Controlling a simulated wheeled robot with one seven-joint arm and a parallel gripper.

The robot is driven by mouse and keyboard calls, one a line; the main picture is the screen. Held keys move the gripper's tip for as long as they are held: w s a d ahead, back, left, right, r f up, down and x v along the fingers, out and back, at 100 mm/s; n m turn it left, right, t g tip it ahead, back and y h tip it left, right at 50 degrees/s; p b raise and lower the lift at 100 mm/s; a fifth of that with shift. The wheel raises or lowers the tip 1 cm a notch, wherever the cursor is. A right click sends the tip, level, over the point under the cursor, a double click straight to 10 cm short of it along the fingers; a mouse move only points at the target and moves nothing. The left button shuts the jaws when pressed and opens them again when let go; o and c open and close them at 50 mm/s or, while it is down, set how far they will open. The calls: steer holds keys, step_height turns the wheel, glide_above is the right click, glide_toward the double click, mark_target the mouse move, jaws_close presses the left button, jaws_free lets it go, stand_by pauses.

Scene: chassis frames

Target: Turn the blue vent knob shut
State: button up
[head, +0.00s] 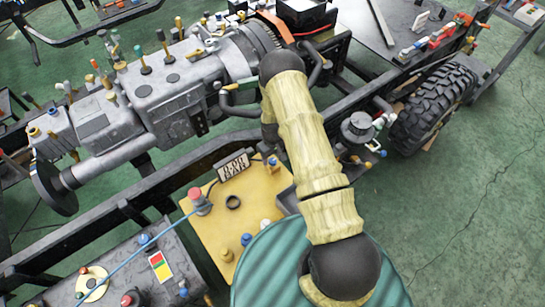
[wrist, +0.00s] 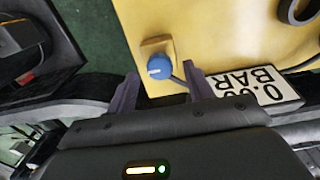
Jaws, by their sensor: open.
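The blue vent knob (wrist: 159,67) sits on a small tan block at the edge of the yellow panel (wrist: 205,30) in the wrist view. A pale pointer line runs across its top, roughly sideways in the picture. My gripper (wrist: 162,80) is open, one finger to the left and one to the right of the knob, with nothing between them but the knob near the tips. I cannot tell whether either finger touches it. In the head view a blue knob (head: 272,161) shows by the right end of the gauge; my arm hides my gripper there.
The gauge (wrist: 262,88) reads 0.00 BAR and lies close to the right finger. A black ring (wrist: 297,10) is on the panel. In the head view, a red-topped button (head: 195,195) and other knobs stand on the panel, with dark chassis rails (head: 60,245) around it.

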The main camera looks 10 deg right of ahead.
steer(key=shift+f, duration=0.8)
steer(key=c, duration=1)
steer(key=shift+m+b, duration=0.35)
steer(key=shift+m, duration=0.05)
steer(key=m+b, duration=0.3)
steer(key=shift+f, duration=0.15)
steer(key=m+b, duration=0.2)
steer(key=m, duration=0.3)
steer(key=shift+b, duration=0.35)
steer(key=m+b, duration=0.1)
steer(key=m, duration=0.3)
steer(key=shift+b, duration=0.3)
steer(key=m, duration=0.5)
steer(key=shift+a+r+b, duration=0.1)
steer(key=shift+r+b, duration=0.1)
steer(key=shift+b, duration=0.2)
